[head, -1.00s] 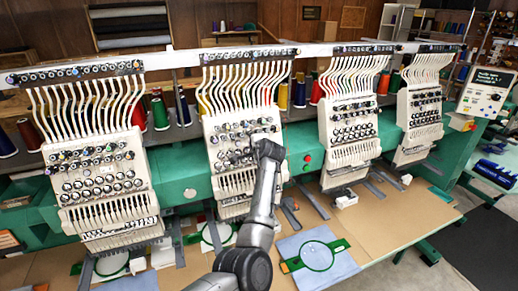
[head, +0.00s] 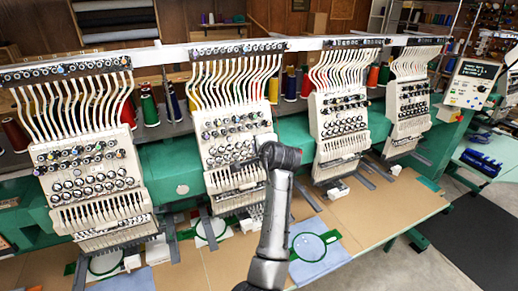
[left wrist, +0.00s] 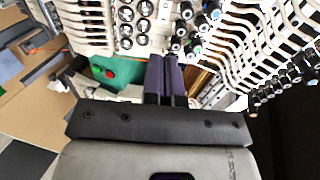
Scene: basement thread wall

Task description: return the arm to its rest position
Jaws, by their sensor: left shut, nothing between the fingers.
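My left arm rises from the bottom middle of the head view, and its wrist is in front of the right edge of the second embroidery head (head: 235,135). In the head view the fingertips cannot be made out clearly. In the left wrist view the two dark fingers of my left gripper (left wrist: 165,78) lie side by side, shut and empty. They point toward white machine heads with rows of knobs (left wrist: 135,22). I cannot tell whether they touch anything. My right gripper is in neither view.
More white embroidery heads stand left (head: 90,165) and right (head: 340,120) on a green machine. Below is a tan table (head: 385,215), with a green hoop on blue cloth (head: 308,247) close to my arm. A control panel (head: 470,83) stands at right. Floor shows at lower right.

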